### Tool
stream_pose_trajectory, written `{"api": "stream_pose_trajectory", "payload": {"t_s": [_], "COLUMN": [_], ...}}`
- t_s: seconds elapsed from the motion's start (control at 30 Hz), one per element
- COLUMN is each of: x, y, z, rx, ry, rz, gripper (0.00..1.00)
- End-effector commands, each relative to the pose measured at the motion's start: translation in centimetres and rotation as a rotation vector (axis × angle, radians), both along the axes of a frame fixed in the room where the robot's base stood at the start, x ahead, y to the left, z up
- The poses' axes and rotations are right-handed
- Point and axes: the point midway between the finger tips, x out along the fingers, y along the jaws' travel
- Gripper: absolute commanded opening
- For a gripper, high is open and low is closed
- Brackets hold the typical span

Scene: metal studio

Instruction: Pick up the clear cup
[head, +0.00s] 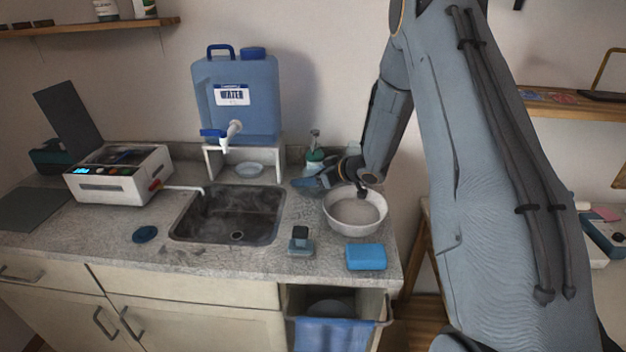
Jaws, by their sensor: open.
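I cannot make out a clear cup with certainty. My gripper (312,182) is at the back of the counter, between the sink and the white bowl, and points left. It is open, but its fingers are small and dark in this view, and anything between them is hard to see. It is to the right of the pale dish and apart from it.
A blue water container (238,100) stands on the white stand (212,163). A sink (228,213) lies in front. A white bowl (355,222) is close below my wrist, with a blue sponge (366,257) before it. A soap bottle (315,155) stands behind my gripper.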

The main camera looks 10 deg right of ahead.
Motion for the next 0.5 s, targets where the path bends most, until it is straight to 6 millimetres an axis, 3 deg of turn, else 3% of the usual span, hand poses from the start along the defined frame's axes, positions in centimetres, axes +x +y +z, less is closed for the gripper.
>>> {"api": "stream_pose_trajectory", "payload": {"t_s": [0.4,0.5], "x": [0.98,0.97], "y": [0.77,0.77], "z": [-0.69,-0.69], "rx": [0.000,0.000], "ry": [0.000,0.000], "rz": [0.000,0.000], "gripper": [0.56,0.39]}}
